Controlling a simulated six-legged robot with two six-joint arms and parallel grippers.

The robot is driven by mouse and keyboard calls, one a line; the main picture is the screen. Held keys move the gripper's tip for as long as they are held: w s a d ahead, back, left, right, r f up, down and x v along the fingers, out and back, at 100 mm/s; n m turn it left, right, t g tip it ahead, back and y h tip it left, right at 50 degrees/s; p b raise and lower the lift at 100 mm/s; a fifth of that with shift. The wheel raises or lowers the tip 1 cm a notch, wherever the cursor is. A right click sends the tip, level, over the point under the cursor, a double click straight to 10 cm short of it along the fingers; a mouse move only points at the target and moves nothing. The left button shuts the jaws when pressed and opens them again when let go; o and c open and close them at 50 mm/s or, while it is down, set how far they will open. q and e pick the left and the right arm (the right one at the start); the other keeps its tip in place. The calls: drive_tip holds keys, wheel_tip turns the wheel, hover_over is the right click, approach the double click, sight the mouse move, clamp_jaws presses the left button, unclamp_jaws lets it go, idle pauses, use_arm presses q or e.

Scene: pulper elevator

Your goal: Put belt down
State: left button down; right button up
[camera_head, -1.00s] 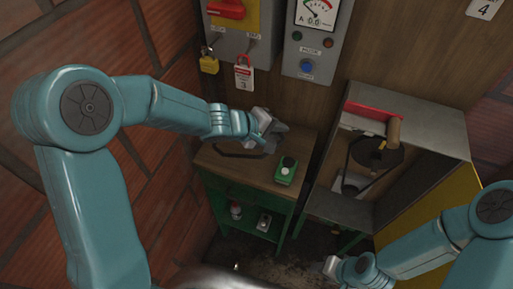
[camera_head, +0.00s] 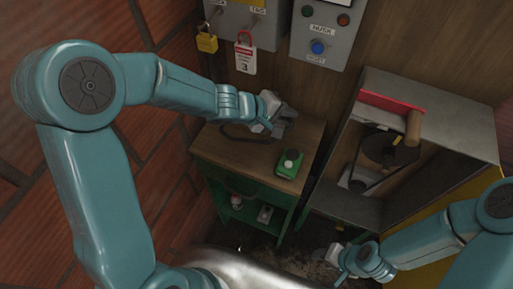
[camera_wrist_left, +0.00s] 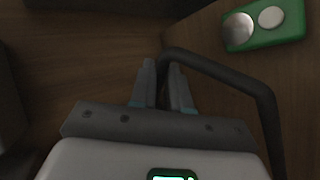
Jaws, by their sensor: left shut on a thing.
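A dark belt (camera_head: 243,138) lies at the top of the small wooden cabinet (camera_head: 262,158), forming an angular loop. In the left wrist view the black belt (camera_wrist_left: 225,73) passes between the fingers of my left gripper (camera_wrist_left: 163,88), which is shut on it. In the head view my left gripper (camera_head: 284,122) is just over the cabinet top, and I cannot tell whether the belt fully rests on the wood. My right gripper (camera_head: 338,262) is low at the right, near the floor; its fingers are too small to read.
A green device with a round white button (camera_head: 290,163) sits on the cabinet's right part, beside the belt. An open machine housing (camera_head: 440,120) with a pulley and another belt (camera_head: 375,165) stands at right. A brick wall is at left, and control boxes hang behind.

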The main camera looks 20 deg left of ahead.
use_arm(q)
wheel_tip(320, 180, down, 6)
drive_tip(key=b, duration=0.5)
drive_tip(key=shift+r, duration=0.2)
drive_tip(key=shift+a+f, duration=0.15)
drive_tip(key=shift+f, duration=0.3)
drive_tip(key=c, duration=1.3)
unclamp_jaws()
drive_tip(key=shift+o, duration=0.2)
